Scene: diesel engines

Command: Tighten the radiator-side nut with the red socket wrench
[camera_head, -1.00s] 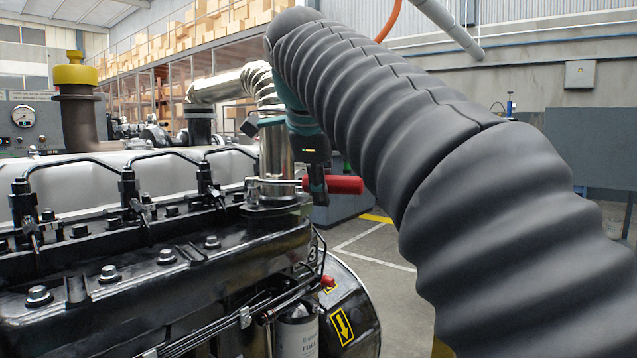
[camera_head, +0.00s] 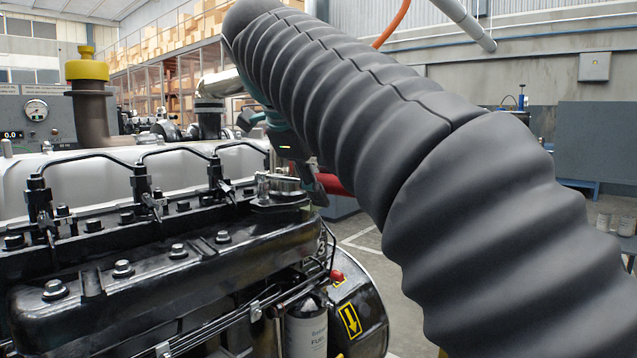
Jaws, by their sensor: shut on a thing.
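The red socket wrench (camera_head: 334,185) shows only as a short piece of red handle beside my forearm, at the back right end of the engine. My gripper (camera_head: 311,180) is mostly hidden behind my dark ribbed arm sleeve. A dark finger shows at the left end of the red handle, and the gripper is shut on the wrench. It is close to the metal flange (camera_head: 280,188) at the end of the engine's black manifold. The wrench's socket end cannot be made out. I cannot tell which nut is the radiator-side one.
The black engine (camera_head: 150,262) with bolts and fuel lines fills the left. A yellow-capped pipe (camera_head: 87,70) stands at the back left. A white fuel filter (camera_head: 306,330) hangs below the manifold. My arm covers much of the middle and right. Some floor shows beyond the engine.

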